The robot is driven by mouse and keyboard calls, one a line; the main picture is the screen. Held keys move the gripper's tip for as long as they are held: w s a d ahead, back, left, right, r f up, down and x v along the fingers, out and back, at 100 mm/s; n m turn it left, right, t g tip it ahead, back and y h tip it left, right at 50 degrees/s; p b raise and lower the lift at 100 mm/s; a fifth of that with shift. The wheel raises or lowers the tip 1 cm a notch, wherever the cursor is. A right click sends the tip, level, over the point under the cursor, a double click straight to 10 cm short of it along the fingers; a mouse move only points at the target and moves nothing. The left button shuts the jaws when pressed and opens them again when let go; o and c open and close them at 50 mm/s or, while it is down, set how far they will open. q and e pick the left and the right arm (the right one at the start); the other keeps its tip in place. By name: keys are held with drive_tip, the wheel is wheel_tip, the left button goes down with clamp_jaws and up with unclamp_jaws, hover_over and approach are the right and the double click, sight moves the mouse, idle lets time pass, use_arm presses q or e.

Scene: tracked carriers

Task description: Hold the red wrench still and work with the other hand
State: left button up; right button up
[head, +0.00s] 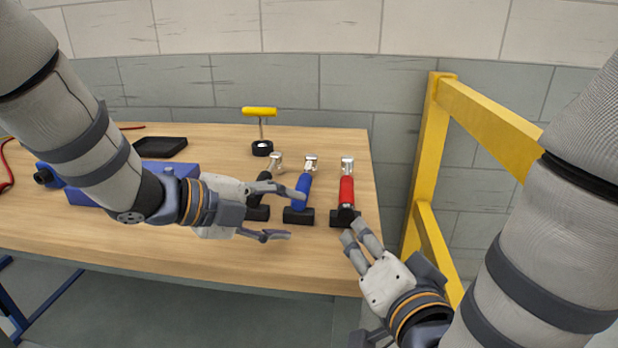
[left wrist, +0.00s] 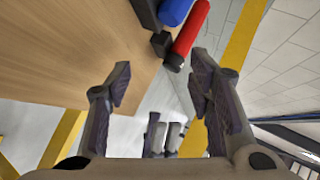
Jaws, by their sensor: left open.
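The red wrench (head: 346,190) lies at the right end of the wooden table, its metal head away from me and its near end at a black block. Its red handle also shows in the left wrist view (left wrist: 187,35), at the top. My left gripper (head: 295,215) is open and empty, left of the wrench and near the blue tool. In the left wrist view the wrench lies beyond its parted fingers (left wrist: 160,72). My right gripper (head: 355,236) is just in front of the wrench's near end, fingertips close to the black block. Contact and its opening are unclear.
A blue-handled tool (head: 302,192) and a dark-handled tool (head: 265,190) lie left of the wrench. A yellow T-handled tool (head: 260,113) stands behind. A black tray (head: 160,147) and a blue box (head: 165,172) are at left. A yellow frame (head: 428,150) rises right of the table (head: 190,250).

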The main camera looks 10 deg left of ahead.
sight(342, 183)
use_arm(q)
drive_tip(key=w+d+r+m+t+y, duration=0.2)
drive_tip(key=w+d+r+m+y, duration=0.15)
drive_tip(key=w+m, duration=0.3)
drive_tip(key=shift+h, duration=0.35)
drive_tip(key=x, duration=1.1)
drive_tip(key=shift+s+d+r, duration=0.1)
drive_tip(key=shift+s+d, duration=0.05)
drive_tip(key=shift+d, duration=0.15)
